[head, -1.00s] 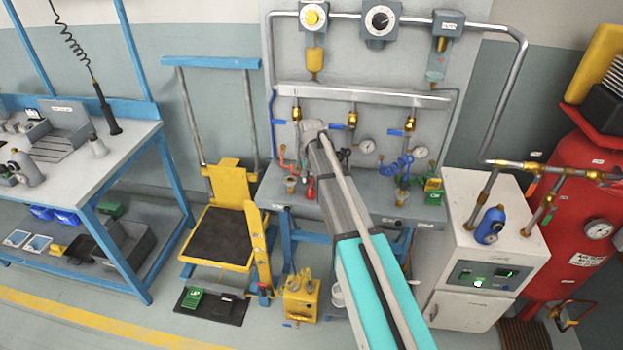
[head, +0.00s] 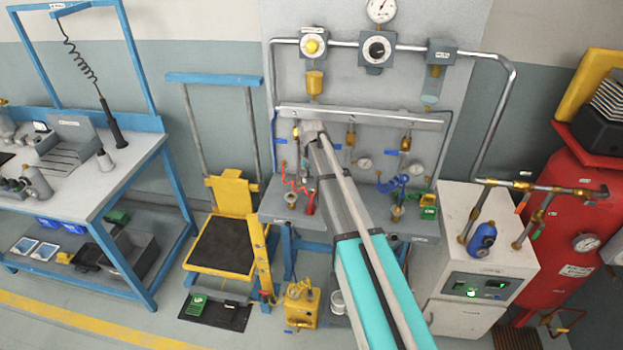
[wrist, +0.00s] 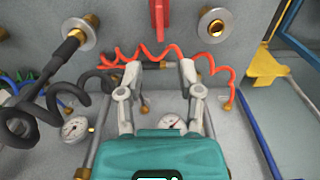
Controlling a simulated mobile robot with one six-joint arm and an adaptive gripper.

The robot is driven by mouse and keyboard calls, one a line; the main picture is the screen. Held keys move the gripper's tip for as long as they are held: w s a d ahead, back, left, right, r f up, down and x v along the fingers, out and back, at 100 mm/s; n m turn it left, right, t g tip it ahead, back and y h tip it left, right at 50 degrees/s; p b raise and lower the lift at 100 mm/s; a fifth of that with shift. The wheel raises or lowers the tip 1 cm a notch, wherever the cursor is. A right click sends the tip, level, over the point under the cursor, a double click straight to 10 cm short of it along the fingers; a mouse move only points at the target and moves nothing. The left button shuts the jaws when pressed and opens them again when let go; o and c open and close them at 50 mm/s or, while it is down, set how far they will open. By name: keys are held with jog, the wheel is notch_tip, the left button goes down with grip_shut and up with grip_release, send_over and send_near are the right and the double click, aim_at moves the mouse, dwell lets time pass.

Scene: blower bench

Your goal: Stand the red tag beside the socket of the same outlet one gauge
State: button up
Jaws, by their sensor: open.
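The red tag (wrist: 158,16) stands upright on the bench top in the wrist view, beyond my fingertips and in line with the space between them. It also shows as a small red shape (head: 311,205) in the head view, beside my arm. My gripper (wrist: 160,70) is open and empty, its fingers apart. One round socket (wrist: 215,23) is right of the tag in the wrist view; another (wrist: 82,32) is to its left. A gauge (wrist: 172,122) shows partly behind my gripper; another gauge (wrist: 75,128) is at lower left.
A red coiled hose (wrist: 205,58) crosses close by my fingers. A thick black coiled hose (wrist: 55,70) hangs to the left. A blue hose (head: 392,184) and green block (head: 428,212) are at the bench's right. A yellow cart (head: 235,193) stands left of the bench.

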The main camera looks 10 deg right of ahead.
jog(key=shift+r, duration=0.2)
dwell(0.6)
jog(key=s+d+n, duration=0.1)
jog(key=s+d, duration=0.1)
jog(key=s, duration=1.2)
jog(key=s+d+n, duration=0.2)
jog(key=s+d, duration=0.1)
jog(key=s, duration=1.1)
jog(key=shift+n, duration=0.3)
jog(key=shift+a, duration=0.15)
